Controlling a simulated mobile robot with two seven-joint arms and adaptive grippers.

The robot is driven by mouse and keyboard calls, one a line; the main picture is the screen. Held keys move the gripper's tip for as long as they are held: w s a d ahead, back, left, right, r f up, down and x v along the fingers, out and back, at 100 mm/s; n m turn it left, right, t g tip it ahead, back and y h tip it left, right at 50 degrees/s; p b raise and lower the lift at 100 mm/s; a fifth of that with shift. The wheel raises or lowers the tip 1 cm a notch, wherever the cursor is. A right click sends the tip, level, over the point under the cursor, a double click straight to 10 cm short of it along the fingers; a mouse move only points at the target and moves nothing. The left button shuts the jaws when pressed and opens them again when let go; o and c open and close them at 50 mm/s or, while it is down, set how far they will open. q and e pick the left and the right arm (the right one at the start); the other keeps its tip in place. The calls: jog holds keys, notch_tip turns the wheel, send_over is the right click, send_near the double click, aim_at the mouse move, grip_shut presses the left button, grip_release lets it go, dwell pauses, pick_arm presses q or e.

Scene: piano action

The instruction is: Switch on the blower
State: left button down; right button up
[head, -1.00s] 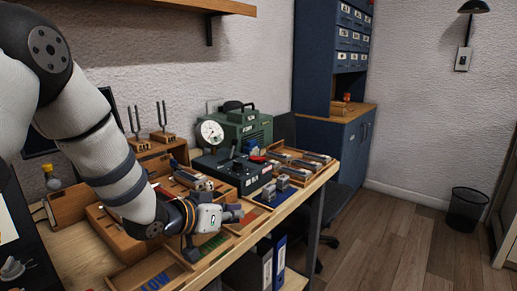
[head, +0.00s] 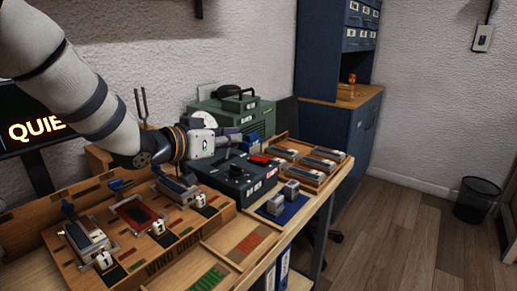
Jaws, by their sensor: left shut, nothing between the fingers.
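A green machine (head: 262,127) with a black carry handle stands at the back of the bench; it looks like the blower. My left gripper (head: 238,138) is shut and empty, above the box and in front of the gauge. I cannot tell whether it touches anything. My right gripper is not in view.
A wooden wind chest (head: 190,243) with several small units fills the front left. A blue mat (head: 291,207) with grey blocks lies right of the box, and a wooden tray (head: 343,160) holds several units behind it. A screen (head: 30,135) reads "QUIE".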

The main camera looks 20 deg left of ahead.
pick_arm(q)
jog(key=b, duration=0.2)
send_over(260, 167)
jog(key=f, duration=0.3)
jog(key=shift+s+a+f, duration=0.1)
jog(key=shift+a+f, duration=0.05)
jog(key=shift+a, duration=0.15)
jog(key=f, duration=0.2)
jog(key=shift+w+d+f, duration=0.2)
jog(key=shift+d+f, duration=0.1)
jog(key=shift+f, duration=0.3)
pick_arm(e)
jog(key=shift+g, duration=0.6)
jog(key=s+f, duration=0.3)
